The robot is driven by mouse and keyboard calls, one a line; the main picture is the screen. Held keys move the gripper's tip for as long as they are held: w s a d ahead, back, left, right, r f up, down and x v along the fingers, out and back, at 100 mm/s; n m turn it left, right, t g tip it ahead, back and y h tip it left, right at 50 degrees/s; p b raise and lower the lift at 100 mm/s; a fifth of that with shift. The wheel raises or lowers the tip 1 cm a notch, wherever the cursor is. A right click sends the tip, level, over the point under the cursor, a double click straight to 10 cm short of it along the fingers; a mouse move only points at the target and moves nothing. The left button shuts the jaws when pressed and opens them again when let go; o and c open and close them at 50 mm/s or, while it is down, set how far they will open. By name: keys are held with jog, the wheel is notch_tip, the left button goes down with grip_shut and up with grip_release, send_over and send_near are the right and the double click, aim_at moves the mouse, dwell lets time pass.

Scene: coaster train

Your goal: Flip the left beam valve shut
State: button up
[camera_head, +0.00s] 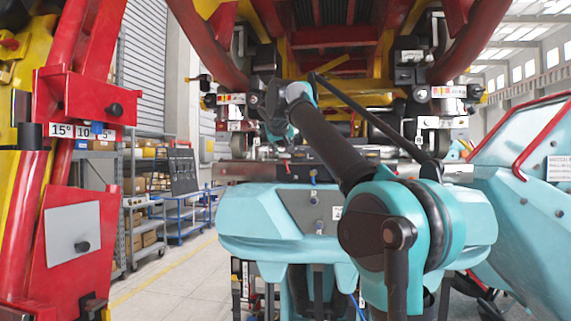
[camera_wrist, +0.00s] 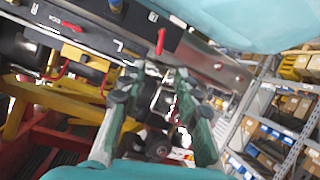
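In the wrist view, a dark beam (camera_wrist: 202,58) crosses the upper part, with a white "L" mark. A small red lever (camera_wrist: 160,41) stands out from it near the mark; I take it for the left beam valve, though I cannot be sure. My gripper (camera_wrist: 156,84) has its two teal, dark-tipped fingers spread apart, just below the lever in the picture. The lever is not between the fingers, and I see no contact. In the head view my gripper (camera_head: 272,122) reaches the left underside of the train; its fingers are hard to make out there.
Other red handles (camera_wrist: 72,27) are on the beam's left part. Metal fittings and a dark round part (camera_wrist: 158,147) show between and behind the fingers. Shelves with boxes (camera_wrist: 285,120) stand at the right. In the head view a red frame (camera_head: 75,120) is at the left.

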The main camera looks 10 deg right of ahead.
send_near(286, 162)
jog(key=x, duration=0.9)
jog(key=shift+f, duration=0.15)
jog(key=shift+c, duration=0.5)
grip_shut()
